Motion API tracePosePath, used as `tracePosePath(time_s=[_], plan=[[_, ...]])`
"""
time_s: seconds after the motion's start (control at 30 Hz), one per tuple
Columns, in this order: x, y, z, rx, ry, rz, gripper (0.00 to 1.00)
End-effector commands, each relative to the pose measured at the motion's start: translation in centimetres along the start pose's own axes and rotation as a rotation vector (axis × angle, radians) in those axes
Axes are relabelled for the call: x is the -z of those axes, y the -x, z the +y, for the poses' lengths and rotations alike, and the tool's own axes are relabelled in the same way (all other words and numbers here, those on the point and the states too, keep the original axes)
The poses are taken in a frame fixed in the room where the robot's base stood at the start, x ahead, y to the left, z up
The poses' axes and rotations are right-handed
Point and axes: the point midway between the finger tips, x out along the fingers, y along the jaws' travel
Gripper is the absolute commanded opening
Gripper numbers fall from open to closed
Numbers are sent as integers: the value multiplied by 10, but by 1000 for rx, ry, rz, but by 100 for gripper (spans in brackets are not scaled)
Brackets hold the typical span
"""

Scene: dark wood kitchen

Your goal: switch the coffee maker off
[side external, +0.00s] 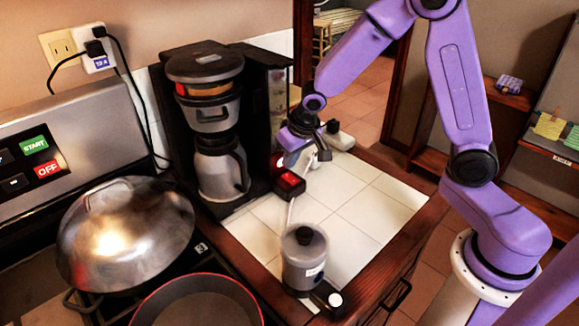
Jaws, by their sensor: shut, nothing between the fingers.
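The coffee maker (205,62) is black and grey, with a metal carafe (221,168) in its bay. It stands on the tiled counter against the wall, left of my arm. A small black box with a red switch (291,180) sits at the right of the coffee maker's base. I cannot tell which way the switch is set. My gripper (290,166) is shut and empty, low beside the coffee maker and just above the red switch. Its fingertips are small and partly hidden by my wrist, so I cannot tell if they touch the switch.
A grey lidded canister (304,262) stands at the counter's front. A domed metal lid (125,236) and a red-rimmed pan (198,301) are on the stove at left. The white tiles (368,208) to the right are clear. A wall outlet (62,46) holds plugs with black cords.

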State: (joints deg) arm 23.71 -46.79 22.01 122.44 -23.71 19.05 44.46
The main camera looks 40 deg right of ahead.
Motion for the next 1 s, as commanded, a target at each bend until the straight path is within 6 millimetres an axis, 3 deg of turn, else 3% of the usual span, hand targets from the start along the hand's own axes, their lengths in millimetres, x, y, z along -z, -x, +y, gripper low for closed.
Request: tracePosePath(time_s=[0.3, 1.0], plan=[[-7, -26, 0, -1, 1, -2, 0], [-7, -32, 0, 0, 2, -2, 0]])
